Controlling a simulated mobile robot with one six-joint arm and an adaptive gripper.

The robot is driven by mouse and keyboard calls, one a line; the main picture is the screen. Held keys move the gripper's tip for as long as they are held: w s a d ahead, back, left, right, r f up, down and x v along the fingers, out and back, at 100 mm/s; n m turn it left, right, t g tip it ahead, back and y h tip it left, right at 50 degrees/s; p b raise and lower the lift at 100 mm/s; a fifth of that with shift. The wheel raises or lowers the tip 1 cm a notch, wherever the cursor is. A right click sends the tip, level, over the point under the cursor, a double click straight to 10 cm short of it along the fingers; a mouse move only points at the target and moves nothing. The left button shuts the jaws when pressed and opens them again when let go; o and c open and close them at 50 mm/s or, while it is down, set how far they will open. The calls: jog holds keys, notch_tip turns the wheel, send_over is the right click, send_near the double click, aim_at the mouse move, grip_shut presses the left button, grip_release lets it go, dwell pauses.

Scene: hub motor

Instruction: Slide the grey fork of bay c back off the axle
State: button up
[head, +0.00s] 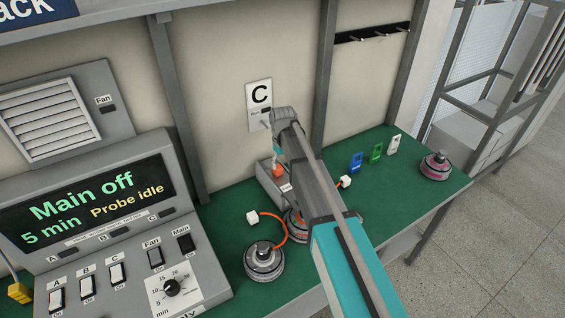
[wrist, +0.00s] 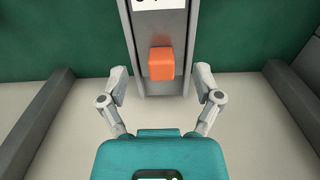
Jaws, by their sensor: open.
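An orange block (wrist: 161,64) shows on the stand's grey face in the wrist view; an orange part (head: 278,171) shows there in the head view. My gripper (wrist: 160,73) is open, its fingers on either side of the orange block and apart from it. In the head view my gripper (head: 277,153) points down above the stand. I cannot make out the grey fork or axle for certain; my arm covers part of this area.
A hub motor (head: 264,262) stands at the front, with another partly behind my arm. A pink-ringed one (head: 435,166) stands far right. Blue (head: 356,162), green (head: 376,153) and white (head: 393,145) tags stand on the bench. The left panel's display (head: 88,205) reads "Main off" and "Probe idle".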

jog(key=shift+r+p, duration=3.85)
jog(key=shift+r, duration=0.3)
jog(key=s+d+f+m+b, duration=0.3)
jog(key=s+d+f+b, duration=0.1)
jog(key=s+d, duration=0.5)
jog(key=s+d+f+m+b, duration=0.3)
jog(key=s+d+f+b, duration=0.2)
jog(key=s+d, duration=0.3)
jog(key=shift+s+d, duration=0.35)
jog(key=shift+d, duration=1.8)
jog(key=w+a+r+n+t+y+p, duration=0.1)
jog(key=w+a+r+n+t+p, duration=0.1)
jog(key=w+a, duration=0.6)
jog(key=w+a+r+n+t+y+p, duration=0.1)
jog(key=w+a+r+n+p, duration=0.2)
jog(key=w+a, duration=0.5)
jog(key=a+r+n, duration=0.1)
jog(key=a+r, duration=0.1)
jog(key=a, duration=0.2)
jog(key=shift+w+a+t+y+p, duration=0.2)
jog(key=shift+a+t+y+p, duration=0.05)
jog(key=shift+t+y+p, duration=0.15)
jog(key=shift+f, duration=0.1)
